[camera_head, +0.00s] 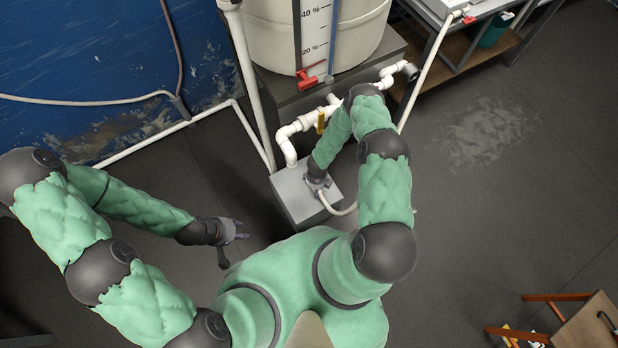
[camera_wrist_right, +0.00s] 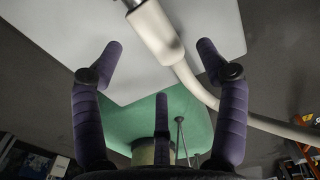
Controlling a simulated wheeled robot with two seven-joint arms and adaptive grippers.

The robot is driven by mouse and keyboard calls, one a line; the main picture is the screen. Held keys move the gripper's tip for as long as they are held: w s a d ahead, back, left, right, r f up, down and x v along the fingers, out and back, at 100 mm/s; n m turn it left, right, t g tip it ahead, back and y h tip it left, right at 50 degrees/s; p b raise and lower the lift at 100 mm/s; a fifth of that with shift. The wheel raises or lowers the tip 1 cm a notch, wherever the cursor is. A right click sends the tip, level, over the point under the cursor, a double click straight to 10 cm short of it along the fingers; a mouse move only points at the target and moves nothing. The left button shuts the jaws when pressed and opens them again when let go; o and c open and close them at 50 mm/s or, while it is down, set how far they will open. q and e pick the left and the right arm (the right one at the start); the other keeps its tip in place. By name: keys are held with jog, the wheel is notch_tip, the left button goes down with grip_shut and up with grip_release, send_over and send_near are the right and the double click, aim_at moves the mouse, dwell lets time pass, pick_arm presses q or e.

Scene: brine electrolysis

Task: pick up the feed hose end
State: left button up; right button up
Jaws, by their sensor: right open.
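The feed hose end is a white hose with a thicker cuff (camera_wrist_right: 157,30) in the right wrist view. It lies between the two spread fingers of my right gripper (camera_wrist_right: 162,58), with gaps on both sides. In the head view the white hose (camera_head: 343,210) curves out from beside my right gripper (camera_head: 318,186), at the grey box (camera_head: 289,201). My right arm partly hides the hose end there. My right gripper is open and holds nothing. My left gripper (camera_head: 234,245) is open and empty, left of the box above the floor.
A white graduated tank (camera_head: 270,45) with a red valve handle (camera_head: 311,74) stands behind the box. A wooden stool (camera_head: 585,325) is at lower right. The right floor is mostly clear.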

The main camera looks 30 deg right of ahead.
notch_tip(320, 180, down, 4)
jog(key=shift+f+b, duration=0.1)
jog(key=shift+b, duration=0.8)
jog(key=c, duration=1.3)
jog(key=shift+c, duration=0.2)
jog(key=shift+r, duration=0.25)
